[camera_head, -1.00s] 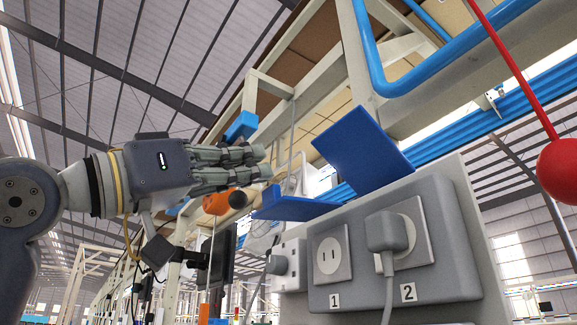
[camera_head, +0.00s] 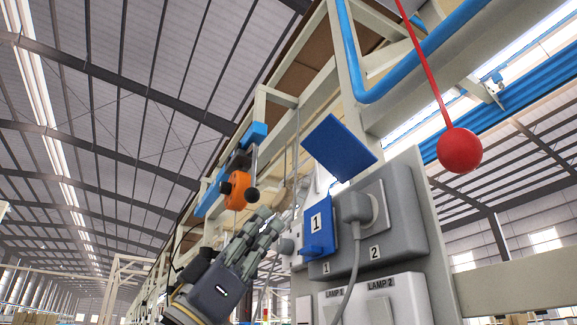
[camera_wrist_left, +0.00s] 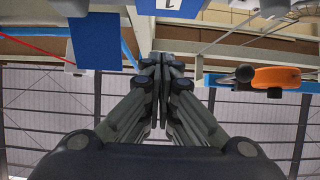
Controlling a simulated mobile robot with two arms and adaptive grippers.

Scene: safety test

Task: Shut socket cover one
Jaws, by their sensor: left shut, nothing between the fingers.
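Blue socket cover one (camera_head: 319,234), with a white label "1", now hangs down over socket one on the grey double socket box (camera_head: 407,225). It hides the socket face; I cannot tell whether it sits fully flush. The cover's edge and white label also show at the top of the left wrist view (camera_wrist_left: 170,8). Blue cover two (camera_head: 338,147) stands raised above socket two, where a grey plug (camera_head: 358,207) is inserted. My left gripper (camera_head: 272,220) is shut and empty, to the left of cover one and apart from it. My right gripper is not in view.
An orange device (camera_head: 237,190) hangs left of the sockets, above my left gripper. A red ball (camera_head: 459,150) hangs on a red rod at right. A grey cable runs down from the plug. A lamp switch panel (camera_head: 375,300) is below. Open space lies left.

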